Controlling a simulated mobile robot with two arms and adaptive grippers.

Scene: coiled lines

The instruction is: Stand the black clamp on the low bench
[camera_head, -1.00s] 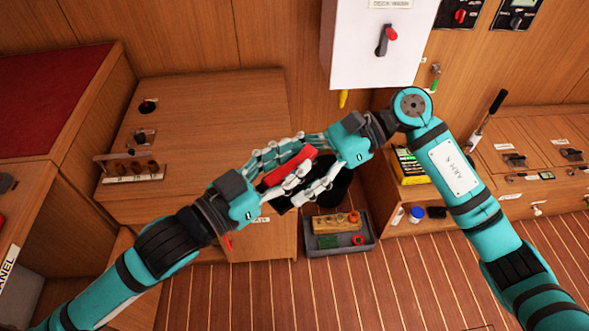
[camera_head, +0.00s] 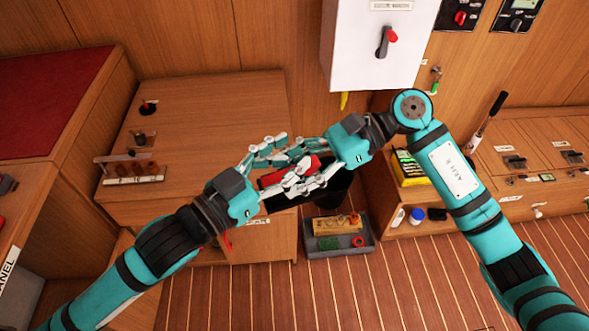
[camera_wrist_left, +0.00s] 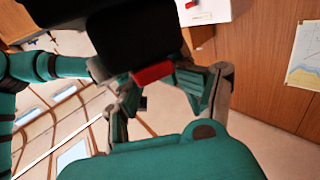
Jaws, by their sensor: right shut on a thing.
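The black clamp (camera_head: 335,191) has a red part and hangs in the air between my two grippers, partly hidden by their fingers. In the left wrist view its dark body (camera_wrist_left: 135,45) fills the top middle, with the red part below it. My right gripper (camera_head: 298,168) is shut on the clamp. My left gripper (camera_head: 288,162) is open, its fingers spread around the red part; it also shows in the left wrist view (camera_wrist_left: 162,98). Whether its fingers touch the clamp cannot be told. A wooden bench (camera_head: 215,105) stands behind the grippers; the grippers cover its front right corner.
A wooden rack (camera_head: 135,180) and small fittings sit on the bench's left side. A grey tray (camera_head: 340,247) with small parts is on the floor below. A white switch box (camera_head: 365,65) hangs on the wall. A second bench (camera_head: 525,155) at the right carries switches.

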